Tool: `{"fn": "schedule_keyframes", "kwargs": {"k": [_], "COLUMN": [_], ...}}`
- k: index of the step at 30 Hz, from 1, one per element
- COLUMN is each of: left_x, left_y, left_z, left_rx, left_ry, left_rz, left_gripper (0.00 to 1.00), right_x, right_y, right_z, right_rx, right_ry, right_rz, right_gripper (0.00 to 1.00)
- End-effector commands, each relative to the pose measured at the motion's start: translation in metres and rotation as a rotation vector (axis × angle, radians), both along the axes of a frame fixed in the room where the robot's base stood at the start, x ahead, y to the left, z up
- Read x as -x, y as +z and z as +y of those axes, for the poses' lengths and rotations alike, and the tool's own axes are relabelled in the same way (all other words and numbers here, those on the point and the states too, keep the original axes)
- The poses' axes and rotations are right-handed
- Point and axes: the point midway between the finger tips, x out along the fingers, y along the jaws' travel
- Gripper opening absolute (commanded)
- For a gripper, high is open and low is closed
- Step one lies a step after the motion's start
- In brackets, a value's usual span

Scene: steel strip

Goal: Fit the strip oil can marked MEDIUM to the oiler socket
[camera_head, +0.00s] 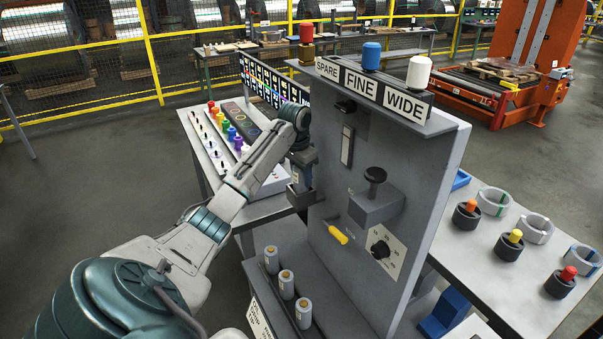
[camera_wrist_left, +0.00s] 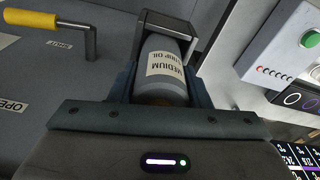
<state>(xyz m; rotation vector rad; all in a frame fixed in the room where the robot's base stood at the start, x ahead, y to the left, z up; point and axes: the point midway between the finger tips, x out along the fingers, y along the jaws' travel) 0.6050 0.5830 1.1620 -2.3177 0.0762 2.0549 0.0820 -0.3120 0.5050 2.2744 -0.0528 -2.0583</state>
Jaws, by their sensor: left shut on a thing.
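The grey MEDIUM strip oil can (camera_wrist_left: 162,72) is between the jaws of my left gripper (camera_wrist_left: 160,95), its white label facing the wrist camera. In the wrist view its far end lies at a square metal bracket (camera_wrist_left: 180,22), which appears to be the oiler socket; I cannot tell whether it is seated. In the head view my left gripper (camera_head: 302,172) is upright at the left edge of the grey panel, above the bracket (camera_head: 301,197). The can is mostly hidden there. My right gripper is not in view.
A yellow-handled lever (camera_head: 338,235) sits on the panel (camera_head: 395,165); it also shows in the wrist view (camera_wrist_left: 32,18), near SHUT and OPEN labels. Other grey cans (camera_head: 287,284) stand on the lower shelf. A black knob (camera_head: 375,174) sticks out.

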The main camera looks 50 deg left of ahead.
Motion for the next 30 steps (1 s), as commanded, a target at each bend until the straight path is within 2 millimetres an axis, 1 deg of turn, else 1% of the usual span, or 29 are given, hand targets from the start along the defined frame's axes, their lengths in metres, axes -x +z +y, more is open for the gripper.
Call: {"fn": "schedule_keyframes", "kwargs": {"k": [15, 16, 19, 27, 30], "left_x": [0.0, 0.0, 0.0, 0.0, 0.0], "left_y": [-0.013, -0.012, -0.012, -0.012, -0.008], "left_z": [0.0, 0.0, 0.0, 0.0, 0.0], "left_rx": [0.0, 0.0, 0.0, 0.0, -0.001], "left_ry": [0.0, 0.0, 0.0, 0.0, 0.0], "left_rz": [-0.001, -0.001, -0.001, -0.001, -0.003], "left_gripper": [0.17, 0.49, 0.69, 0.69, 0.69], "right_x": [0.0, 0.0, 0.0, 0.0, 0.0], "right_y": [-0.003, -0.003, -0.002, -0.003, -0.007], "right_z": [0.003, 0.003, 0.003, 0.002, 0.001], "right_rx": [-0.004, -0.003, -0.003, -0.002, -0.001], "right_ry": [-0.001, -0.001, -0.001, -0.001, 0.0], "right_rz": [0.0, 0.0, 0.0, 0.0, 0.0], "right_gripper": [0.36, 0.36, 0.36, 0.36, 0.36]}}
